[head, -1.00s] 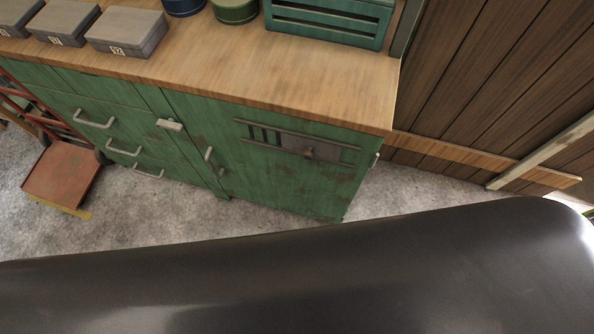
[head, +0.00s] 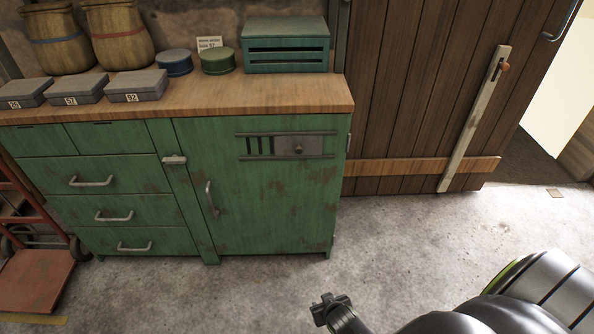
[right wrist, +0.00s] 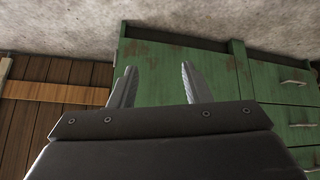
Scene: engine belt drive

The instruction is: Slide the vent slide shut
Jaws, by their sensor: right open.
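The vent slide (head: 298,146) is a grey plate with a small round knob, set between two rails high on the green cabinet door (head: 262,205). It sits toward the right end of the rails. Dark vent slots (head: 260,146) show uncovered to its left. In the right wrist view, my right gripper (right wrist: 158,88) is open and empty, with the green cabinet beyond its fingers. The vent slide cannot be made out in that view. My right arm is at the lower right of the head view, apart from the cabinet. My left gripper is not in view.
The wooden worktop (head: 250,98) carries grey boxes (head: 137,85), round tins, sacks and a teal slatted box (head: 286,50). Drawers with handles are left of the door. A red trolley (head: 35,280) stands far left. The concrete floor (head: 400,235) before the cabinet is clear.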

